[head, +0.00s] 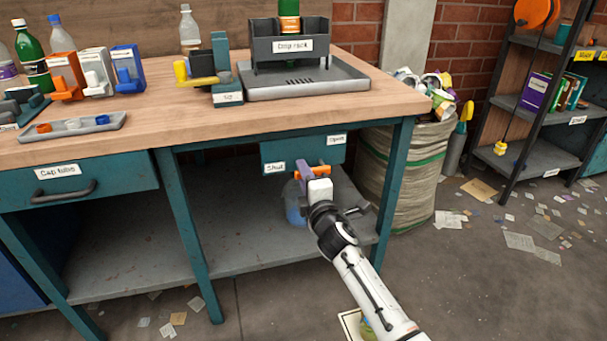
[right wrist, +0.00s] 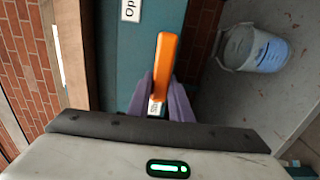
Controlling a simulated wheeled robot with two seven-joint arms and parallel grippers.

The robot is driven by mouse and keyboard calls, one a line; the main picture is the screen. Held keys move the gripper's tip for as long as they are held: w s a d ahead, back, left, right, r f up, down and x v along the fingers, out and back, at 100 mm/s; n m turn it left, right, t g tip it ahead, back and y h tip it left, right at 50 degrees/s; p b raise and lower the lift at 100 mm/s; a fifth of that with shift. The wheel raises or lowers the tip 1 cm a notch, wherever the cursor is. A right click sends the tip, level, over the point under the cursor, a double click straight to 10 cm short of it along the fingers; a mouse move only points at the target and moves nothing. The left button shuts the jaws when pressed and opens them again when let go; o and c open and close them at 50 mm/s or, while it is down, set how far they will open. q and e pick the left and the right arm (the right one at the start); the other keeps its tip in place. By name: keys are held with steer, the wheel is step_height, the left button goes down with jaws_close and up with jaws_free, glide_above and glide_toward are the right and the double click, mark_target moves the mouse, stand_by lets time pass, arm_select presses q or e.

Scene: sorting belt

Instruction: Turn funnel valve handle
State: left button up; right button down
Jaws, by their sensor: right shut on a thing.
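The orange valve handle (head: 322,170) is on the teal panel (head: 300,151) under the bench top. The panel carries a "Shut" label (head: 275,167) at lower left and an "Open" label (head: 337,139) at upper right. My right gripper (head: 303,171) is at the handle, its purple fingers shut on it. In the right wrist view the handle (right wrist: 163,62) sticks out from between the fingers (right wrist: 165,100), beside the teal panel. Part of the handle is hidden by the fingers. The funnel is not clearly seen. My left gripper is out of view.
A bucket (right wrist: 257,48) with bluish content stands below, beyond the handle. The bench leg (head: 392,190) and a full sack (head: 412,170) are to the right.

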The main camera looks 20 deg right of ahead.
steer(key=c, duration=1.6)
jaws_free()
steer(key=shift+s, duration=0.25)
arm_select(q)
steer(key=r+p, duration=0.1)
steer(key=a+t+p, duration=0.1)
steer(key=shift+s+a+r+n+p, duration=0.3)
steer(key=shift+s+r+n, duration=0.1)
arm_select(e)
steer(key=s, duration=0.6)
steer(key=s+a, duration=0.1)
steer(key=s, duration=0.2)
steer(key=shift+s, duration=0.35)
